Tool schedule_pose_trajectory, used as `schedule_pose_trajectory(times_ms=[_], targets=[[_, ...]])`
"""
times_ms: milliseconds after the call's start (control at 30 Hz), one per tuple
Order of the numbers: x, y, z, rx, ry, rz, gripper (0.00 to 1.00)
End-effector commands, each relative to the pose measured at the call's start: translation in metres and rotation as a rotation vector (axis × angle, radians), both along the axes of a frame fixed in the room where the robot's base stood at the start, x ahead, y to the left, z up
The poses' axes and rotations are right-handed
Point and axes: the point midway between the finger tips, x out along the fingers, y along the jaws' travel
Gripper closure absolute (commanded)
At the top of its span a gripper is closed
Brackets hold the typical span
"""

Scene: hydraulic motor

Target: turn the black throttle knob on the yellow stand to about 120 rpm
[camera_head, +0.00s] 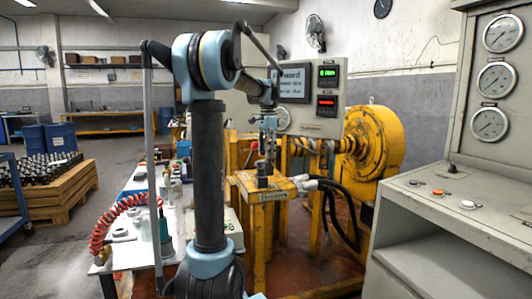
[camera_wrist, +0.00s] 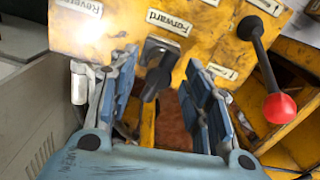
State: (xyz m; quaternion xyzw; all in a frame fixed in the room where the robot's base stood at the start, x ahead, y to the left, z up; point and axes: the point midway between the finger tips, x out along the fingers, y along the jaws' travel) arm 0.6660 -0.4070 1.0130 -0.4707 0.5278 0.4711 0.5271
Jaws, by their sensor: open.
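The yellow stand (camera_head: 270,196) is in the middle of the head view. The black throttle knob (camera_wrist: 160,54) is on it, beside a "Forward" label in the wrist view. A dark upright piece (camera_head: 262,179) shows on the stand top in the head view, below my gripper (camera_head: 268,150). In the wrist view my gripper (camera_wrist: 160,66) is open, with one blue finger on each side of the knob. Gaps show on both sides, so the fingers do not seem to touch it. A green display (camera_head: 328,73) is lit on the panel behind; its small digits look like 0 rpm.
A lever with a red ball (camera_wrist: 279,108) stands right of my fingers in the wrist view. Black hoses (camera_head: 340,205) run right of the stand. A grey gauge console (camera_head: 440,190) is at the right, a cluttered bench (camera_head: 135,255) at the left.

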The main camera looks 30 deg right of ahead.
Motion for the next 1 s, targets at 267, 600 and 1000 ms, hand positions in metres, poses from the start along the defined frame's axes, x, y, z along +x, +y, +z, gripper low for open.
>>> schedule_pose_trajectory(times_ms=[267,600,1000], targets=[[0.0001,-0.0001,0.0,0.0,0.0,0.0,0.69],[0.0006,0.0,0.0002,0.0,-0.001,0.007,1.0],[0.0013,0.0003,0.0004,0.001,-0.002,0.099,1.0]])
